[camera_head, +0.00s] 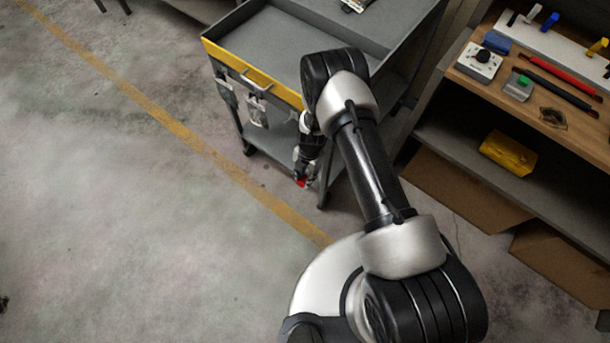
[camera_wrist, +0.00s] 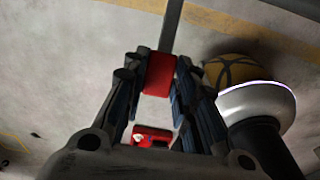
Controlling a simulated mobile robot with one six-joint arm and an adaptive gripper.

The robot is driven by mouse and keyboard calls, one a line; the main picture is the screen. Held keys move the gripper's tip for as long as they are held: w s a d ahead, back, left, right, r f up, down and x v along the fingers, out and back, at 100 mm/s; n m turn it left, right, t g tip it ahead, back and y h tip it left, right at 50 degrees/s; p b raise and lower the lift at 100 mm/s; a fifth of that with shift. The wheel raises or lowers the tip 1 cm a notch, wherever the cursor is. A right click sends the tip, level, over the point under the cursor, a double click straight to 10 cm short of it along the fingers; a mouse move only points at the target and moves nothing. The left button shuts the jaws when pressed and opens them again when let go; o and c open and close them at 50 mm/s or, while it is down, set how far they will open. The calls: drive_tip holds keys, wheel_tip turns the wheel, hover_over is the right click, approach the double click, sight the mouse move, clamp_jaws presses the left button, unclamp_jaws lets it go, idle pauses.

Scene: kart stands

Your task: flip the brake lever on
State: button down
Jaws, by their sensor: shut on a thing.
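The brake lever shows in the wrist view as a grey bar with a red block-shaped end (camera_wrist: 159,76). My gripper (camera_wrist: 159,68) has its two black fingers on either side of this red end and is shut on it. In the head view my gripper (camera_head: 301,178) is low beside the near leg of the grey cart (camera_head: 255,84). A small red patch (camera_head: 301,184) shows at its tip there. Most of the lever is hidden in the head view. A second red piece (camera_wrist: 152,136) shows between the finger bases in the wrist view; I cannot tell what it is.
The cart has a yellow front edge and castors. A wooden workbench (camera_head: 470,66) with tools stands at the right, with a yellow case (camera_head: 508,153) on its lower shelf and cardboard boxes (camera_head: 462,187) below. The concrete floor at left is clear, crossed by a yellow line.

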drive_tip(key=c, duration=1.5)
unclamp_jaws()
drive_tip(key=shift+w+d, duration=0.15)
drive_tip(key=shift+w, duration=0.1)
drive_tip(key=shift+c, duration=0.2)
drive_tip(key=shift+o, duration=1.3)
drive_tip(key=shift+s, duration=0.1)
drive_tip(key=shift+s+f, duration=0.1)
